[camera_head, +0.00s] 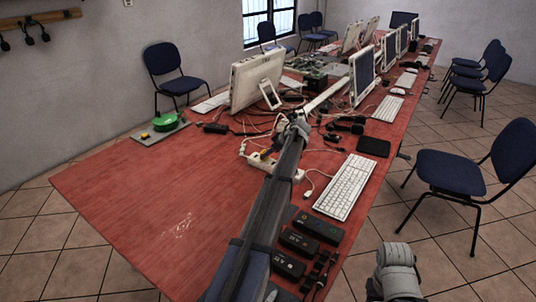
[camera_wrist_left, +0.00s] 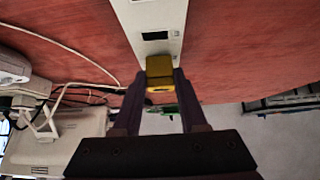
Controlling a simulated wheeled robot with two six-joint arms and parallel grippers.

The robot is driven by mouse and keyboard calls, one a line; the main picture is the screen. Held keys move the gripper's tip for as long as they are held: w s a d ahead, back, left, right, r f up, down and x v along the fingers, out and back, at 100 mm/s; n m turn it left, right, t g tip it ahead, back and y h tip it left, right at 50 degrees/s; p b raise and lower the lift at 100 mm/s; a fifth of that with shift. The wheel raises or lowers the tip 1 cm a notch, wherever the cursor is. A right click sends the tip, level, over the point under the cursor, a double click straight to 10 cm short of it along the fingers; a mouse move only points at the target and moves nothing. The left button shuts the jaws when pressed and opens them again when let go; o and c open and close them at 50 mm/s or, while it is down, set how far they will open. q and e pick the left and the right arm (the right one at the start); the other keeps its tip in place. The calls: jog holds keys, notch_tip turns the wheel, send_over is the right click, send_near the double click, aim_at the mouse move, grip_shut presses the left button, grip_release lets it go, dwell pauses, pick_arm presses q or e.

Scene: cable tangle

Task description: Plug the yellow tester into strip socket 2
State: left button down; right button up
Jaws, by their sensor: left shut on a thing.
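The yellow tester (camera_wrist_left: 160,68) is a small block held between the two fingertips of my left gripper (camera_wrist_left: 160,78) in the wrist view. It lies over the near end of the white power strip (camera_wrist_left: 178,15). A dark socket opening (camera_wrist_left: 155,36) shows just beyond the tester. I cannot tell whether the tester touches the strip. In the head view the tester is a small yellow spot (camera_head: 265,154) above the strip (camera_head: 288,172), partly hidden by my left arm. My right gripper is out of view.
A white keyboard (camera_head: 345,187) and several black adapters (camera_head: 298,241) lie right of my left arm. Cables tangle around the strip's far side. A monitor (camera_head: 255,80) stands behind. A green object (camera_head: 165,122) rests on a grey board at left. The table's front left is clear.

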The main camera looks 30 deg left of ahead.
pick_arm(q)
jog(key=shift+c, duration=1.8)
grip_release()
jog(key=p+v, duration=0.5)
jog(key=v, duration=0.2)
jog(key=shift+d+r+p, duration=0.2)
jog(key=shift+d+p, duration=0.05)
jog(key=shift+p, duration=0.15)
jog(key=s+d+m+h+p, duration=0.2)
jog(key=s+d+m, duration=0.8)
jog(key=s+d, duration=0.9)
jog(key=s+d+m+g+h+p, duration=0.1)
jog(key=s+d+m+h, duration=0.4)
jog(key=s+d+m, duration=0.5)
jog(key=s+d+p, duration=0.1)
jog(key=s+d, duration=0.8)
jog(key=s, duration=0.3)
jog(key=shift+s+d+f+m+p, duration=0.25)
jog(key=shift+d+f+m+p, duration=0.05)
jog(key=shift+d+m+p, duration=0.1)
